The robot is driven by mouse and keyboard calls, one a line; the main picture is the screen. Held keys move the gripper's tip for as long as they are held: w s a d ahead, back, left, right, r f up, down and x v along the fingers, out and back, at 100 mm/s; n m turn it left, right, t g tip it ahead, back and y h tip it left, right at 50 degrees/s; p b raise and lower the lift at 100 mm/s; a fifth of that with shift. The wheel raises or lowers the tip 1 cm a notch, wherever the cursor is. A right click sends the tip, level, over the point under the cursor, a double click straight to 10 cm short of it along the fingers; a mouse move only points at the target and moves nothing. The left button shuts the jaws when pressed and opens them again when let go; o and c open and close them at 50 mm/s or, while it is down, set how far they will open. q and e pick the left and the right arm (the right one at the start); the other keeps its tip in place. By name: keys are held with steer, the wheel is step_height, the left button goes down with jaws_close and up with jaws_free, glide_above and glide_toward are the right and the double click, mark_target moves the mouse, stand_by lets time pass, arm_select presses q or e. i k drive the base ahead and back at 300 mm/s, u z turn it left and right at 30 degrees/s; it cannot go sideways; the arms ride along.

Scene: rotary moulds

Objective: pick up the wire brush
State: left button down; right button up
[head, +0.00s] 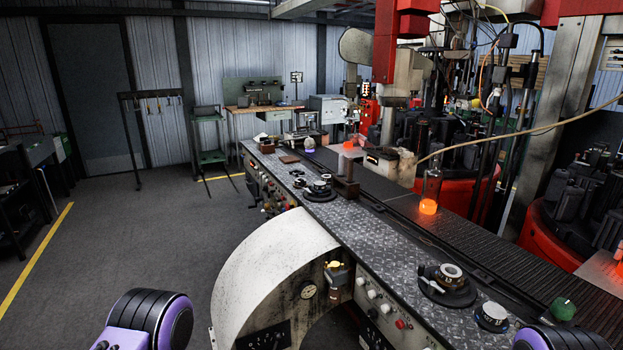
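I cannot make out a wire brush for certain in the head view. A small brown block (288,158) lies toward the far end of the metal-topped machine counter (395,240), too small to identify. A dark brown upright piece (346,180) stands farther along the counter's middle. Neither gripper is in view. Only rounded black and purple parts of my arms show at the bottom left and bottom right edges.
A bottle with a glowing orange base (429,192) stands by the dark conveyor (480,240). Round fittings (447,284) and a green knob (562,309) sit at the near right. A curved white housing (265,265) bulges from the counter's front. Grey floor (150,240) is open at left.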

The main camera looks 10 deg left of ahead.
mark_target(349, 179)
steer(key=u, duration=1.85)
steer(key=i, duration=2.75)
steer(key=u, duration=0.05)
